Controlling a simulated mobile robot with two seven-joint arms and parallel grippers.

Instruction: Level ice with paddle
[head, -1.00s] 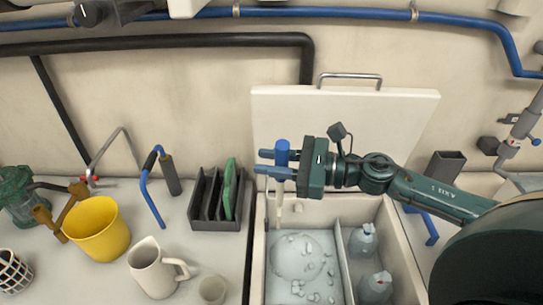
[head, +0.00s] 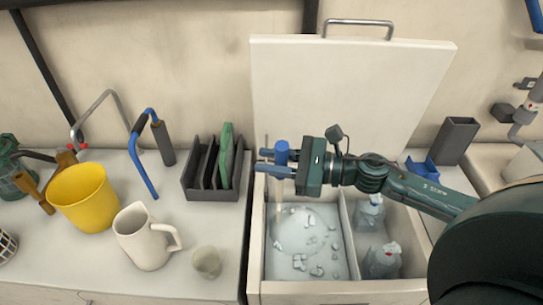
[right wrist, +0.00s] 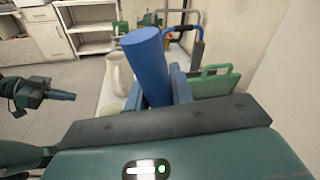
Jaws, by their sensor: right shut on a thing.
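The ice (head: 307,250) lies in the left compartment of an open chest (head: 345,291), with a rounded mound at the back left and several loose chunks on it. My right gripper (head: 276,163) is shut on the blue handle of the paddle (head: 282,150), above the back left of this compartment. The handle stands nearly upright and also shows in the right wrist view (right wrist: 147,65). The paddle's lower end is hard to make out against the ice. My left gripper (right wrist: 62,96) shows partly at the left of the right wrist view; its opening is unclear.
The raised lid (head: 345,95) stands behind the chest. A divider separates the ice from two grey bag-like items (head: 382,260). Left on the counter are a white pitcher (head: 143,238), a cup (head: 206,262), a yellow bucket (head: 82,199) and a dark rack (head: 200,180).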

